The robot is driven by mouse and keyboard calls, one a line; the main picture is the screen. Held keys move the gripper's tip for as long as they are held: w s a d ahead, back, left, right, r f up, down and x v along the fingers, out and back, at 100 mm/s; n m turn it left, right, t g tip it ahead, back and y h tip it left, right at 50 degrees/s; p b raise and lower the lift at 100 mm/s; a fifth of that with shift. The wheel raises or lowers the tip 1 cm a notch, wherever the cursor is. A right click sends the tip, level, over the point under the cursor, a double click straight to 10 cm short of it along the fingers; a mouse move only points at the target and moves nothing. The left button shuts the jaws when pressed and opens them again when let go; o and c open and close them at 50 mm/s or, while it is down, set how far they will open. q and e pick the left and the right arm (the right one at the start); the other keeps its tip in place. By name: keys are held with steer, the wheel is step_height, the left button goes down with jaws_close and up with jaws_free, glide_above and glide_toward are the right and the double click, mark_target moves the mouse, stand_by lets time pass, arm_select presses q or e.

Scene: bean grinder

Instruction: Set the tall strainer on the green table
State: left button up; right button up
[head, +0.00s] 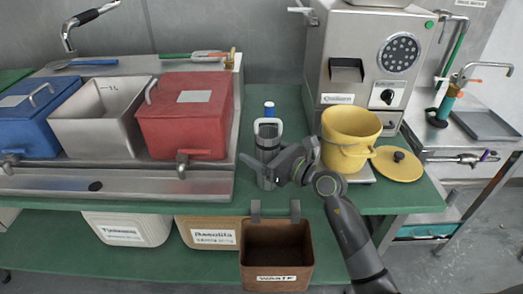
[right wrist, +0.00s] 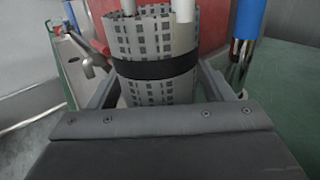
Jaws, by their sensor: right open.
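The tall strainer (head: 267,133) is a grey perforated cylinder with a dark band and a pale loop at its top. It looks upright over the green table (head: 290,102), near the front edge, between the red bin and the yellow pot. My right gripper (head: 263,165) reaches it from the right, with its fingers open on either side of it. In the right wrist view the strainer (right wrist: 155,95) fills the space between the fingers; its lower end is hidden by the gripper body. My left gripper is not in view.
A blue-topped bottle (head: 269,108) stands just behind the strainer. A red lidded bin (head: 185,120) is to the left. A yellow pot (head: 350,130) and yellow lid (head: 398,165) are to the right, before the steel grinder (head: 345,40). A brown waste bin (head: 277,265) hangs below the front edge.

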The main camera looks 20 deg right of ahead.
steer(key=shift+r, duration=0.2)
steer(key=v, duration=1.2)
